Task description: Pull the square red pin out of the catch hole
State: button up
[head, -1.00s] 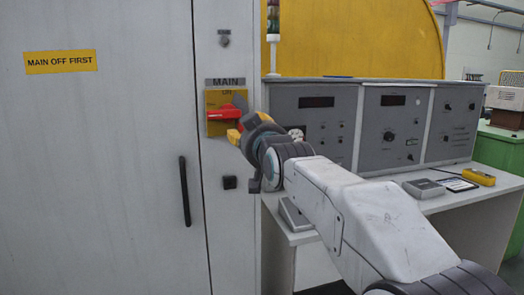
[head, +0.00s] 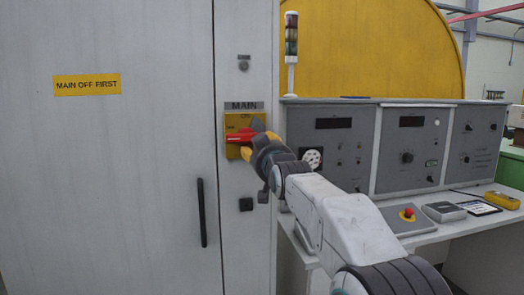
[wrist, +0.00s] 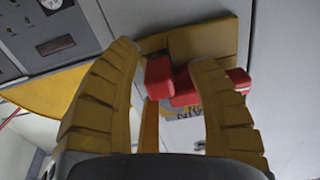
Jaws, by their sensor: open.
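A red switch handle (head: 239,136) sits on a yellow plate (head: 232,151) under the label MAIN, on the grey cabinet. My gripper (head: 254,140) is at the right part of this handle, its yellow fingers apart. In the wrist view, the open fingers of my gripper (wrist: 163,56) stand to either side of part of the red handle (wrist: 183,88). I cannot tell whether they touch it. A small black square fitting (head: 246,204) is on the cabinet below the switch. I cannot make out a separate square red pin or its catch hole.
The cabinet door (head: 130,180) has a black vertical handle (head: 202,212) and a sign (head: 87,85) reading MAIN OFF FIRST. To the right, a control desk (head: 415,222) carries grey panels, a red stop button (head: 408,213) and a yellow device (head: 502,200).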

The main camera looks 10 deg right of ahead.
grip_shut()
grip_release()
dwell(0.6)
jog(key=shift+s, duration=0.1)
jog(key=s+b, duration=0.2)
jog(key=s, duration=0.5)
